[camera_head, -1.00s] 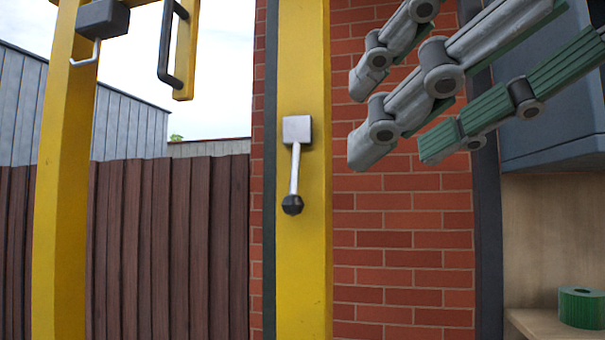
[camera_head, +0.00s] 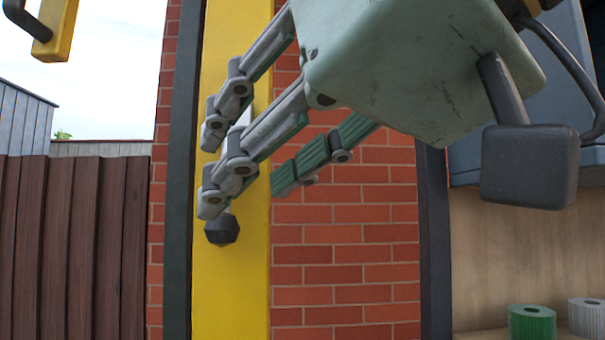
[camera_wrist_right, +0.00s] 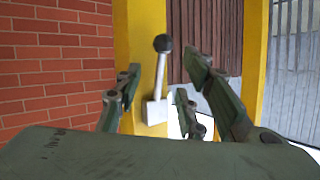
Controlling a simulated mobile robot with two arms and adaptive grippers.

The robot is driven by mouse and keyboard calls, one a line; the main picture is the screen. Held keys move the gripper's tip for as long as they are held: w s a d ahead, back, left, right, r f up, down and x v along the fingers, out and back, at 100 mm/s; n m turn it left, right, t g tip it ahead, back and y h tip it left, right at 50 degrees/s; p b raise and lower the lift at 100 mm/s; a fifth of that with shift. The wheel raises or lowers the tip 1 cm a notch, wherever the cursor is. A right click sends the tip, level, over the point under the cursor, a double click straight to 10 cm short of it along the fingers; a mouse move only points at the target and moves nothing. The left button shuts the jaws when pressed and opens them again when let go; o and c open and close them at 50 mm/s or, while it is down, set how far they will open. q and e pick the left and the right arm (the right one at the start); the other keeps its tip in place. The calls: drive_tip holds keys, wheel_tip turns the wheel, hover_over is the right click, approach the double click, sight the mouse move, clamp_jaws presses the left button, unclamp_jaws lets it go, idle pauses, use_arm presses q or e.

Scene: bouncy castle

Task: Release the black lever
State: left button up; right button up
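The black lever has a dark faceted knob (camera_head: 222,229) and hangs down the front of a yellow post. My right gripper (camera_head: 246,188) is in front of it, fingers spread and open. Its fingers hide the lever's rod and most of the pale mounting block (camera_head: 244,115) in the head view. The right wrist view shows the knob (camera_wrist_right: 163,43), the thin grey rod (camera_wrist_right: 160,78) and the block (camera_wrist_right: 157,112) in the gap between the open fingers (camera_wrist_right: 160,74). I cannot tell whether a finger touches the lever. My left gripper is not in view.
The yellow post (camera_head: 238,295) stands against a red brick wall (camera_head: 345,250). A brown fence (camera_head: 75,240) is at left. A yellow piece with a black handle (camera_head: 55,30) is at top left.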

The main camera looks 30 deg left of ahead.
drive_tip(key=x, duration=0.3)
drive_tip(key=shift+w+a+f, duration=0.1)
drive_tip(key=shift+w+a, duration=0.05)
drive_tip(key=shift+a, duration=0.15)
drive_tip(key=c, duration=0.8)
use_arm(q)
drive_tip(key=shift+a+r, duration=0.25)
use_arm(e)
clamp_jaws()
